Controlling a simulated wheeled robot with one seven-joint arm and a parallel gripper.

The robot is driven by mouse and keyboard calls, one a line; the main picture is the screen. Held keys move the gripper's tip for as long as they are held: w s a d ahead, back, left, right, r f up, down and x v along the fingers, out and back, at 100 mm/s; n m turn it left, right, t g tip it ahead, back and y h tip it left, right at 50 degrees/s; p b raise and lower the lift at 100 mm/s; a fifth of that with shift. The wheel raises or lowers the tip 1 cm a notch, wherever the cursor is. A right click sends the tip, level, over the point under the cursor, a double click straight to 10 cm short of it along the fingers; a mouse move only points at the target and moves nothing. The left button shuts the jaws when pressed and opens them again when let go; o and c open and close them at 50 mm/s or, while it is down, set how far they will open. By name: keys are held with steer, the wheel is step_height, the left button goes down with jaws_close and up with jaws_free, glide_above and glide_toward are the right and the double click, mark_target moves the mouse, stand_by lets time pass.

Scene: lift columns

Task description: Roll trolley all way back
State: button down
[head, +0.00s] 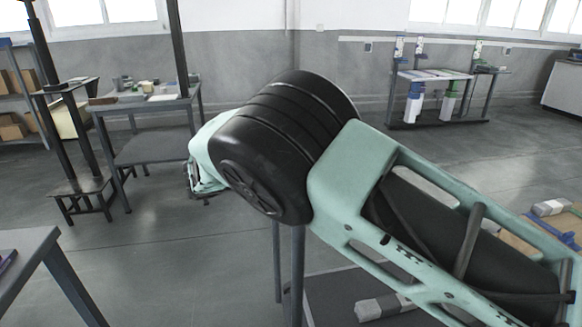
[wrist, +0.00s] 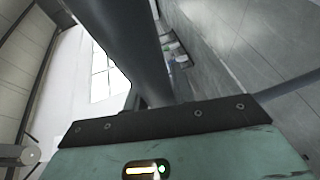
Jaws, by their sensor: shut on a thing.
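My gripper (wrist: 152,104) shows only in part in the wrist view, as a teal housing with a dark bolted plate. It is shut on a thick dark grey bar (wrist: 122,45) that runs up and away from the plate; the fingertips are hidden. In the head view my arm hides the gripper and what it holds. Below the arm, grey uprights (head: 297,268) stand beside a low dark deck (head: 335,285) with a pale package on it. These may be the trolley, but I cannot tell for sure.
Black columns with small platforms (head: 64,87) and a workbench (head: 152,151) stand at the left. Another table edge (head: 25,238) is at near left. A rack with bottles (head: 437,123) is at the back right; packages (head: 550,207) lie at far right. The middle floor is clear.

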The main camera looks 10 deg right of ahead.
steer(key=shift+a, duration=0.3)
steer(key=c, duration=1.2)
jaws_free()
steer(key=shift+o, duration=0.2)
steer(key=v, duration=1.7)
steer(key=shift+s+a, duration=0.15)
steer(key=shift+s, duration=0.05)
